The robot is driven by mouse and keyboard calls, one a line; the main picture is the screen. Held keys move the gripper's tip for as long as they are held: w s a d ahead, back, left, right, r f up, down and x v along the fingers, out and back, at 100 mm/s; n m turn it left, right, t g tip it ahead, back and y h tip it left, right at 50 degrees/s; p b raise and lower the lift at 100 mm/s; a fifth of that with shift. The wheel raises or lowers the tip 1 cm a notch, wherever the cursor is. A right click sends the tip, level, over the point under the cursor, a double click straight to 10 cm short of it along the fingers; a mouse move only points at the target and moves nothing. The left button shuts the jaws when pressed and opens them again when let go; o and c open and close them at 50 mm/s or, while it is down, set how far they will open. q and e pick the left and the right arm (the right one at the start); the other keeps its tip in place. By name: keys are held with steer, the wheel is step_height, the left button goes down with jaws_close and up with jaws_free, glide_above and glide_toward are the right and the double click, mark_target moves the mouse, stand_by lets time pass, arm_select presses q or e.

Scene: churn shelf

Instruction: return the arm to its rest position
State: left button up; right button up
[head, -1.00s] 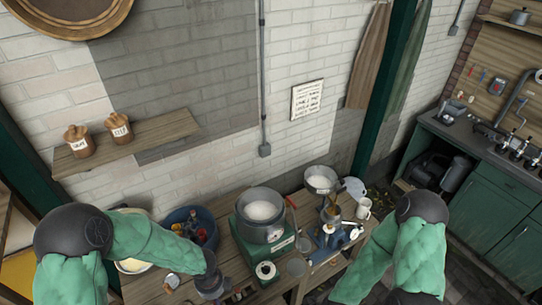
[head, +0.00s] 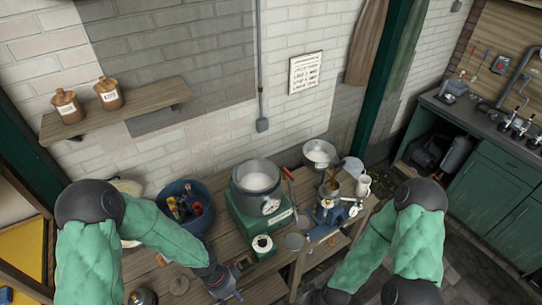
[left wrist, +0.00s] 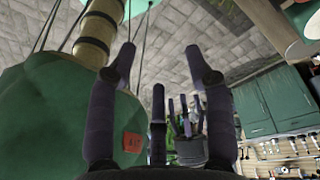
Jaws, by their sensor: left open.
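My left gripper (head: 226,284) is at the bottom of the head view, over the front of the wooden bench, partly cut off by the frame edge. In the left wrist view its dark fingers (left wrist: 160,62) stand wide apart with nothing between them. My left arm (head: 160,228), in a green sleeve, is bent. My right arm (head: 415,245) is bent on the right, and its dark wrist end (head: 325,297) runs out of the frame. Dark finger shapes (left wrist: 186,115) farther off in the left wrist view look like my right gripper; their opening is unclear.
The bench holds a green scale (head: 258,222) with a metal pot (head: 243,188), a blue tub (head: 205,222) of bottles, a white-filled bowl (head: 319,150) and a blue-based device (head: 330,208). A wall shelf (head: 150,112) bears two jars. Green cabinets (head: 485,195) stand at right.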

arm_select(q)
steer(key=s+d+f+n+b, duration=0.1)
steer(key=f+n+b, duration=0.8)
steer(key=f, duration=0.4)
steer(key=s+d+f+n+t+h+b, duration=0.1)
steer(key=s+f+n+b, duration=0.1)
steer(key=f+n+b, duration=0.7)
step_height(320, 180, down, 5)
steer(key=shift+s+d+f+n+b, duration=0.1)
steer(key=shift+s+d+n+b, duration=0.25)
steer(key=shift+n, duration=0.55)
